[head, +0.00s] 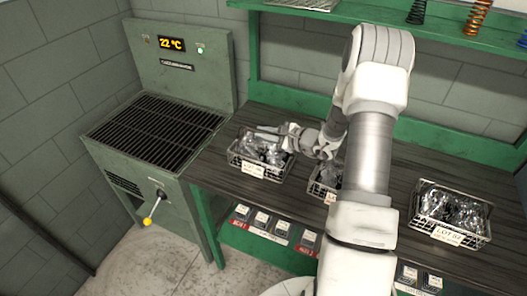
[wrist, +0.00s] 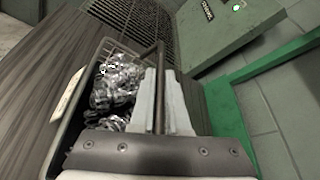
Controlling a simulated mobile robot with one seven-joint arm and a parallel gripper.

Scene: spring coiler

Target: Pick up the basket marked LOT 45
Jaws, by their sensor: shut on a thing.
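Three wire baskets of dark metal parts stand on the dark bench. My gripper (head: 272,133) is at the top of the left basket (head: 240,165). In the wrist view its two pale fingers (wrist: 160,88) are shut on a dark bar of this basket (wrist: 110,45), with shiny parts beside them. The basket looks level and at bench height; I cannot tell if it is clear of the bench. Its white label is too small to read. The middle basket (head: 316,188) is partly behind my arm. The right basket (head: 450,212) has a label that looks like LOT 57.
A green oven-like machine (head: 187,65) with a dark grate and a 22 °C display stands left of the bench (head: 215,165). A yellow-knobbed lever (head: 152,212) sticks out of its front. A green shelf (head: 480,38) with springs runs above. Small labelled bins (head: 262,220) sit below.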

